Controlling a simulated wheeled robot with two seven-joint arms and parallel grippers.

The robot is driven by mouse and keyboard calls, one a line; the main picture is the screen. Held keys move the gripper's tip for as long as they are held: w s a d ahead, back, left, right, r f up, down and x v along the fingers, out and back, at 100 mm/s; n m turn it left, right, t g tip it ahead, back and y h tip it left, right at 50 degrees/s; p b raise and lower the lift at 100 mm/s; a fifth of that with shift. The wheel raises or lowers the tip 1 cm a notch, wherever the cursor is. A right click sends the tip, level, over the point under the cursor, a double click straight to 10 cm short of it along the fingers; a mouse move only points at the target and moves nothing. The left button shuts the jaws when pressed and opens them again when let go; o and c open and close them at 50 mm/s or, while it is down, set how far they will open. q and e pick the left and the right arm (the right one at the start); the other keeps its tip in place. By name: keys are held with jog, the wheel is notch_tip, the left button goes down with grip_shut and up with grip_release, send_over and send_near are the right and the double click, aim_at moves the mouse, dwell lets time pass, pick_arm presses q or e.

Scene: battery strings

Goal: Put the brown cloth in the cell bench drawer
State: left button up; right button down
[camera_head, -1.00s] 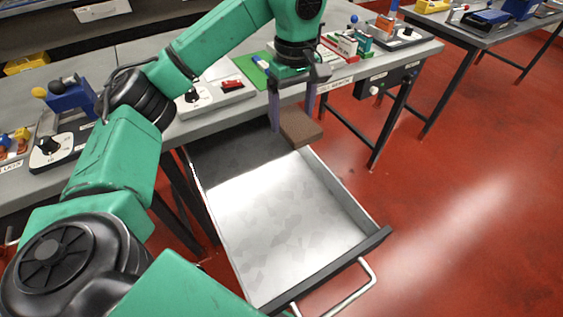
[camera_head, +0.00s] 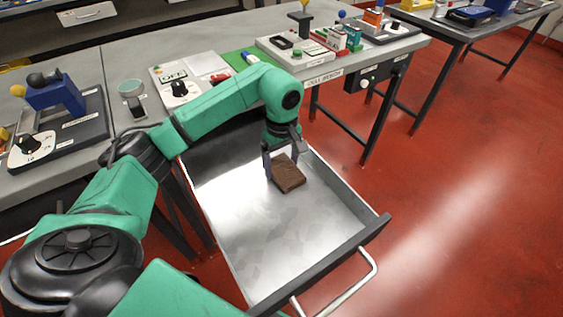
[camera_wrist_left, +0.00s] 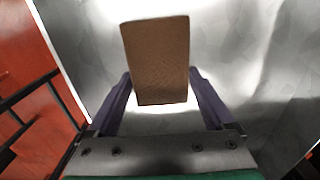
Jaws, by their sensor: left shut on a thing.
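The brown cloth (camera_head: 288,178) is a small folded rectangular block. My left gripper (camera_head: 283,166) is shut on it and holds it over the inside of the open drawer, near the bench end. In the left wrist view the cloth (camera_wrist_left: 157,58) sits between the two finger ends, with bright metal behind it. I cannot tell whether it touches the drawer floor. The cell bench drawer (camera_head: 262,245) is a pulled-out metal tray with a dark front edge and a light handle (camera_head: 345,290). My right gripper is not in view.
The grey bench (camera_head: 122,62) above the drawer carries a switch panel (camera_head: 190,80), a green mat (camera_head: 236,60) and several small devices. The front part of the drawer is empty. Red floor (camera_head: 470,200) lies open to the right.

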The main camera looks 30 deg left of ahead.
aim_at(282, 165)
pick_arm(q)
jog(key=o, duration=1.1)
jog(key=shift+f, duration=0.1)
notch_tip(282, 165, up, 12)
jog(key=shift+r+p, duration=0.15)
jog(key=shift+p, duration=0.25)
